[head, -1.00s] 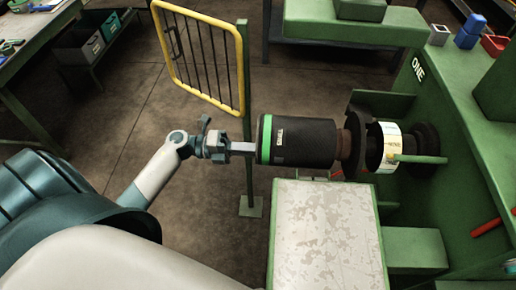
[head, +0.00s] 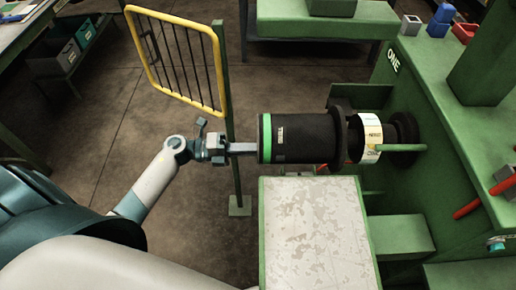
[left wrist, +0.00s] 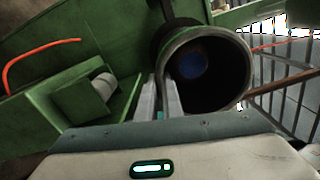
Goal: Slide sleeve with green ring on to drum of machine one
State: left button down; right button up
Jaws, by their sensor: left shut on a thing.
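The black sleeve (head: 305,139) lies level in the head view, its green ring (head: 265,138) at the left end and a white label on its side. Its right end reaches the dark flange of machine one (head: 340,135), and the drum inside it is hidden. My left gripper (head: 250,148) is shut on the sleeve's wall at the green-ringed end. In the left wrist view the two fingers (left wrist: 166,100) meet the rim at the lower left of the sleeve's open mouth (left wrist: 215,85). A bluish round face shows deep inside. My right gripper is not in view.
A pale worn table top (head: 315,235) stands just below the sleeve. A yellow-framed barred gate (head: 180,60) on a green post stands behind my left gripper. Beyond the flange are a white marked band (head: 368,140) and a green bar (head: 400,148).

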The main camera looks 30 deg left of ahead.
pick_arm(q)
jog(key=shift+w+d+r, duration=0.1)
jog(key=shift+f+b, duration=0.45)
jog(key=shift+f, duration=0.1)
dwell(0.5)
jog(key=c, duration=1.8)
grip_release()
jog(key=shift+c, duration=0.2)
jog(key=shift+o, duration=0.4)
jog(key=shift+f, duration=0.1)
